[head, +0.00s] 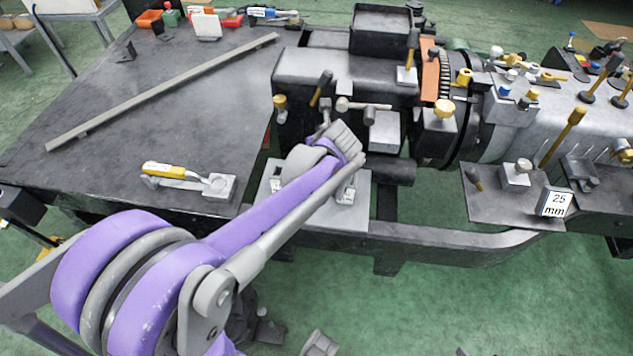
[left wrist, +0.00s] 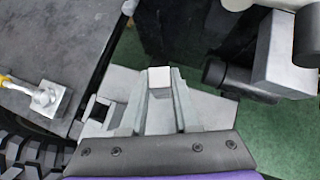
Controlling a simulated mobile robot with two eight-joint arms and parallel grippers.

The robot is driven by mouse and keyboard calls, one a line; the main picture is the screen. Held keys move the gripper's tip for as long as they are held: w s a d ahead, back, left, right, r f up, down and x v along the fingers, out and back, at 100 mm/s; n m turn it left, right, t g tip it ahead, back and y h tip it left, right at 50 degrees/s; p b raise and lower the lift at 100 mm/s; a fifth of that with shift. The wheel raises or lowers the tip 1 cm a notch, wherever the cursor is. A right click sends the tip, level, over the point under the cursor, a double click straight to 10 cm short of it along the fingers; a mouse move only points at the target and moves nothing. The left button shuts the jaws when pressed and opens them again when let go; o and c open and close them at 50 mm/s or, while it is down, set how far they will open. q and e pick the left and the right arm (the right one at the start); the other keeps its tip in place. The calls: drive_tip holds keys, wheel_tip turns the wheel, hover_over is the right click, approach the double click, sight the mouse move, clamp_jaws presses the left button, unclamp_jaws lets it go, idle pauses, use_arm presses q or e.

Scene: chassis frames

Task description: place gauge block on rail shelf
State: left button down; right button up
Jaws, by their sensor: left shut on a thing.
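My left gripper (left wrist: 160,90) is shut on a small pale block, taken to be the gauge block (left wrist: 159,77), whose light end shows between the fingertips in the left wrist view. In the head view my left arm reaches to the lathe's front, and the gripper (head: 347,188) is over a light grey plate (head: 357,212), likely the rail shelf. This plate also shows beyond the fingers in the left wrist view (left wrist: 214,112). I cannot tell whether the block touches the plate. The arm hides part of the plate in the head view. My right gripper is not in view.
The lathe headstock (head: 330,75) stands just behind the plate. A yellow-handled tool (head: 170,172) lies on the dark table (head: 80,165) at left, with a long bar (head: 165,90). A block marked "25 mm" (head: 554,203) stands on a dark plate (head: 500,212) at right.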

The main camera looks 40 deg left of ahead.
use_arm(q)
drive_tip(key=shift+f+b, duration=0.65)
drive_tip(key=shift+f, duration=3.35)
drive_tip(key=shift+f, duration=0.1)
drive_tip(key=c, duration=0.7)
unclamp_jaws()
drive_tip(key=shift+o, duration=0.2)
drive_tip(key=shift+r, duration=0.2)
drive_tip(key=p+v, duration=0.2)
drive_tip(key=v, duration=0.9)
drive_tip(key=s+d+f+n+h, duration=0.2)
drive_tip(key=s+d+n, duration=0.4)
drive_tip(key=n, duration=0.7)
drive_tip(key=s+d+f+n+h, duration=0.2)
drive_tip(key=s+d+n+h, duration=0.3)
drive_tip(key=s+n, duration=0.6)
drive_tip(key=shift+s+d+f+n+g, duration=0.2)
drive_tip(key=shift+d+f+n+g, duration=0.15)
drive_tip(key=shift+d+n, duration=0.65)
